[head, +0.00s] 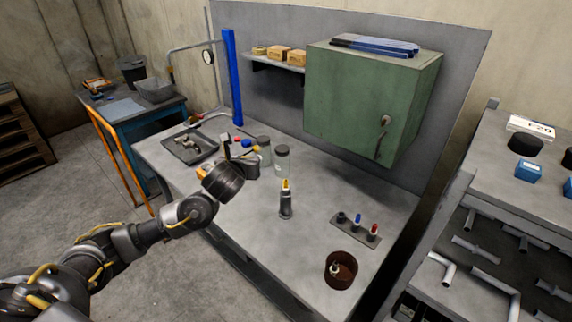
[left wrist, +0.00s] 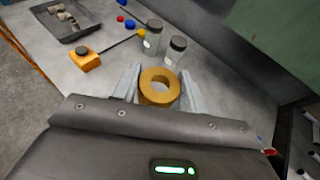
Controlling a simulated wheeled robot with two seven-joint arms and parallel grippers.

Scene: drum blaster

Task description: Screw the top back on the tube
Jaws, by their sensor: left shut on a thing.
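A small grey tube (head: 286,203) with a yellow-orange upper end stands upright on the grey workbench in the head view. My left gripper (head: 246,165) is above the bench, left of the tube and apart from it. In the left wrist view its two pale fingers (left wrist: 161,90) are shut on a yellow ring-shaped piece (left wrist: 146,80) with a round hole in its middle. I cannot tell whether this piece is the tube's top. The tube cannot be made out in the left wrist view. My right gripper is not in view.
Two glass jars (head: 283,158) stand behind my left gripper. A grey tray (head: 190,148) lies at the bench's left. A small rack (head: 355,229) and a brown round container (head: 341,271) stand right of the tube. A green cabinet (head: 365,95) hangs behind. The bench around the tube is clear.

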